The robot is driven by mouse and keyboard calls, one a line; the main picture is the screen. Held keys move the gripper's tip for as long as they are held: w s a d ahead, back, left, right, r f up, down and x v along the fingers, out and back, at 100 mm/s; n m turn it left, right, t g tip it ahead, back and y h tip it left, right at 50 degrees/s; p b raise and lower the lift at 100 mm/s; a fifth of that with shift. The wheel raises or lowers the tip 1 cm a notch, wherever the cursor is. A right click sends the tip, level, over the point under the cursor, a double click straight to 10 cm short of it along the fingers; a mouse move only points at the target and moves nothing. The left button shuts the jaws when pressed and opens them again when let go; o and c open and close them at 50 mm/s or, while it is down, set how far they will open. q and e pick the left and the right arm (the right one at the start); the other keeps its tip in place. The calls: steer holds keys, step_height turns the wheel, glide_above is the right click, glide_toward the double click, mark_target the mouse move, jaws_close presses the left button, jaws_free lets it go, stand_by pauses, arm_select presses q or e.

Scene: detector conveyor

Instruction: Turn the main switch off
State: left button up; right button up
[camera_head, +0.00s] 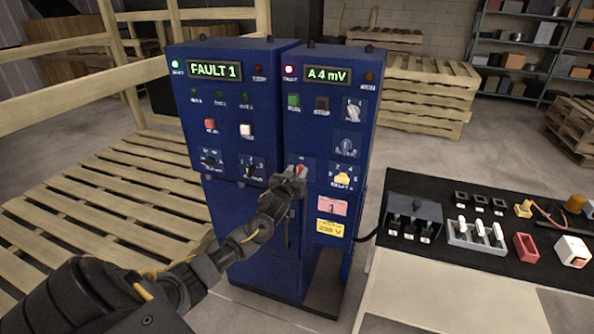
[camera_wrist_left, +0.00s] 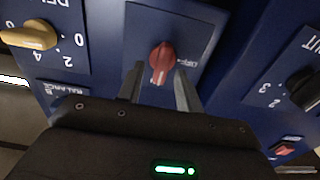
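The main switch looks to be a red rotary knob (camera_wrist_left: 162,60) on a square blue plate, with lettering beside it that seems to read OFF. In the head view the red knob (camera_head: 301,169) shows just above my left gripper (camera_head: 293,178), on the blue cabinet (camera_head: 322,120). In the left wrist view my left gripper (camera_wrist_left: 159,85) is open, one finger on each side of the knob's lower part. Gaps show between the knob and both fingers. I cannot tell whether the fingertips reach past the knob's face. My right gripper is not in view.
A yellow knob (camera_wrist_left: 28,35) and a black knob (camera_wrist_left: 303,88) flank the switch. The cabinet displays read FAULT 1 (camera_head: 214,71) and A 4 mV (camera_head: 326,75). A bench (camera_head: 455,290) with small parts stands at the right, wooden pallets (camera_head: 110,185) at the left.

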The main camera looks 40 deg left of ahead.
arm_select(q)
steer(key=shift+w+a, duration=0.1)
steer(key=shift+w, duration=0.2)
steer(key=c, duration=0.6)
